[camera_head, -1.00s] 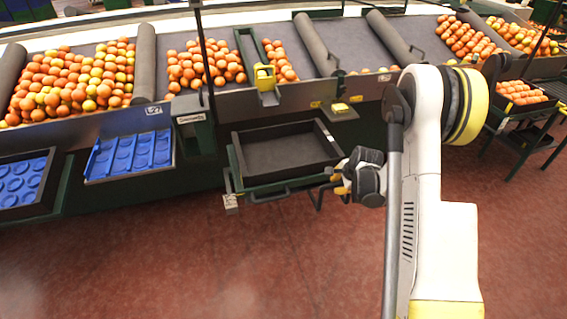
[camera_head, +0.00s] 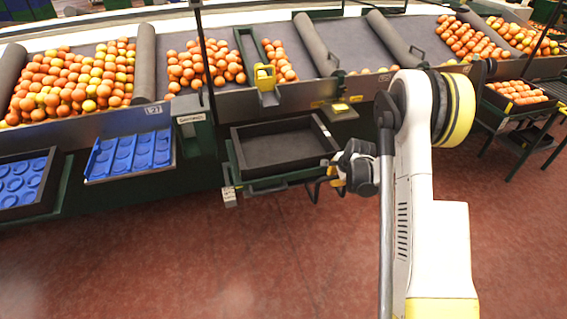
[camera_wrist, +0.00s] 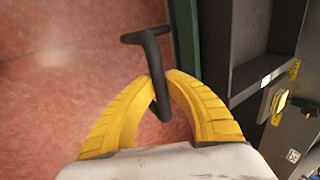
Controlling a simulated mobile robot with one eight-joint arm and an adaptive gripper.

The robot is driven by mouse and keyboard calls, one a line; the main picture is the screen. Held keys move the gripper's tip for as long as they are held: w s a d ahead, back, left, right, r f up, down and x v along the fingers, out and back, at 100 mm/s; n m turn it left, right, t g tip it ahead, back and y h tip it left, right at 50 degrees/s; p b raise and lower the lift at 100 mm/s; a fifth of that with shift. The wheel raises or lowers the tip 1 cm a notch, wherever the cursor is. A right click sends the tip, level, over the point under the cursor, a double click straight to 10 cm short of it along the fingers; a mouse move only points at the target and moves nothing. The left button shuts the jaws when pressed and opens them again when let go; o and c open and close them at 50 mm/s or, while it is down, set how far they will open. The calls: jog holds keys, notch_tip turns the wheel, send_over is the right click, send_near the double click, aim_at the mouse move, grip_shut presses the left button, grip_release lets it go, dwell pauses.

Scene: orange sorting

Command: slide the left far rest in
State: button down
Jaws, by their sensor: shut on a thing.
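The rest is a dark bent bar (camera_head: 314,192) sticking out from under the right front of the black tray's stand in the head view. In the wrist view the dark bar (camera_wrist: 154,62) runs down between the yellow fingers of my gripper (camera_wrist: 160,85). The fingertips meet around it, so my gripper is shut on it. In the head view my gripper (camera_head: 337,174) is at the tray's right front corner, partly hidden by my wrist. The rest's inner end is hidden under the stand.
The empty black tray (camera_head: 325,131) stands on a green frame, with another dark handle bar (camera_head: 268,194) at its front. Blue trays (camera_head: 130,152) lie to the left. Oranges (camera_head: 75,80) lie on the sloped table behind. The red floor in front is clear.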

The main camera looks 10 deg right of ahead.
jog(key=w, duration=0.7)
jog(key=c, duration=1.8)
grip_release()
jog(key=shift+a, duration=0.1)
jog(key=o, duration=0.8)
jog(key=shift+r, duration=0.15)
jog(key=shift+r+p, duration=1.75)
jog(key=shift+r, duration=1.6)
